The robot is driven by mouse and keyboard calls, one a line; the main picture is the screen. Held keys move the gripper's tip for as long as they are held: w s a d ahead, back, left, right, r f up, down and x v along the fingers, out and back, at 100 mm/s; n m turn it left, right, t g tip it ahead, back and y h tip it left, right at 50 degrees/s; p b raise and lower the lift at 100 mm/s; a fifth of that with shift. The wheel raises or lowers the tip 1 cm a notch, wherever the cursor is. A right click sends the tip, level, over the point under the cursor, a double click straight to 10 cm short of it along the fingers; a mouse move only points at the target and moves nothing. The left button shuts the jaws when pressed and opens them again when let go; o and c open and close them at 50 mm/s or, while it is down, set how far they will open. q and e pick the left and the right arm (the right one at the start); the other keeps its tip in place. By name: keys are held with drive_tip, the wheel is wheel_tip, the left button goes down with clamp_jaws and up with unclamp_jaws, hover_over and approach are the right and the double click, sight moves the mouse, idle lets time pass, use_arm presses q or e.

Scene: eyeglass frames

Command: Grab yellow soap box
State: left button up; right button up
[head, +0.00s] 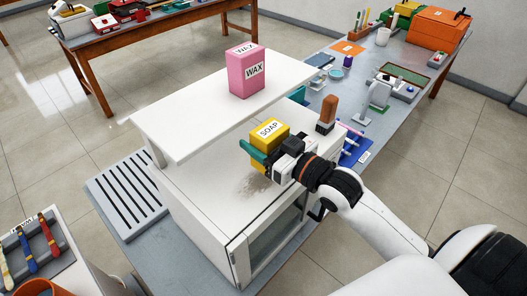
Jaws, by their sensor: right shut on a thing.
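The yellow soap box (268,131), labelled SOAP, is at the middle of the head view, above the lower white top of the cabinet. My right gripper (258,150) reaches in from the right and is shut on the soap box, with a teal finger showing along its near left side. The gripper hides the lower part of the box, so I cannot tell whether it touches the surface. My left gripper is not in view.
A pink WAX box (247,72) stands on the raised white shelf (185,108) just behind. A brown-handled tool (327,112) stands to the right of the soap box. A brownish smudge (254,184) marks the cabinet top (205,185). The blue-grey table (395,118) behind holds several items.

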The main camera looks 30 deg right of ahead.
wheel_tip(320, 180, up, 12)
drive_tip(key=shift+r+p, duration=0.2)
drive_tip(key=shift+p, duration=0.1)
drive_tip(key=shift+r, duration=0.5)
